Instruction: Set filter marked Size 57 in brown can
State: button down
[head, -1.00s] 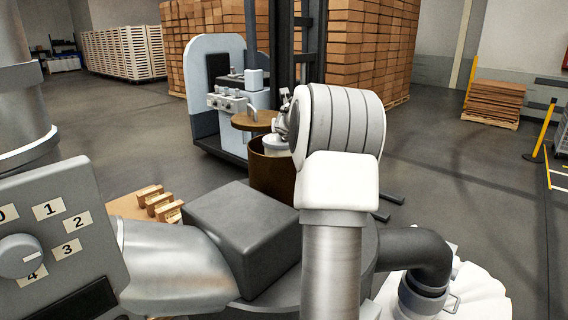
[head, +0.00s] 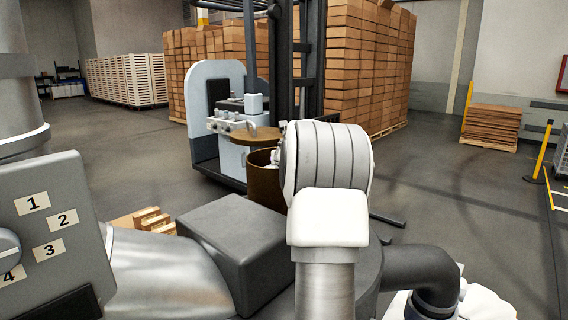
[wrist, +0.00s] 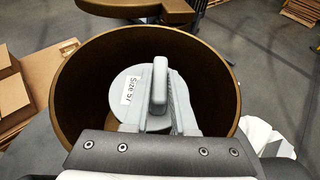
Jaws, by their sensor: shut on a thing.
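The brown can (wrist: 222,75) stands open below my gripper in the wrist view. In the head view the can (head: 265,183) is partly behind my arm. A round grey filter (wrist: 122,78) has a white label reading "Size 57" and a raised handle. My gripper (wrist: 163,88) is shut on the filter's handle, with the filter inside the outline of the can's mouth. The filter looks lowered into the can, but its exact depth and any contact with the bottom cannot be told. In the head view my arm hides the gripper and most of the filter.
The can's brown lid (head: 256,134) is swung aside beyond the rim. A white and grey machine (head: 215,100) with a mast stands behind it. Small cardboard boxes (head: 148,219) lie to the left.

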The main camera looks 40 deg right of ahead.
jog(key=c, duration=0.7)
grip_release()
jog(key=shift+f, duration=0.15)
jog(key=shift+s+a+r, duration=0.1)
jog(key=shift+s+r, duration=0.05)
jog(key=shift+r, duration=0.1)
jog(key=shift+v, duration=5.85)
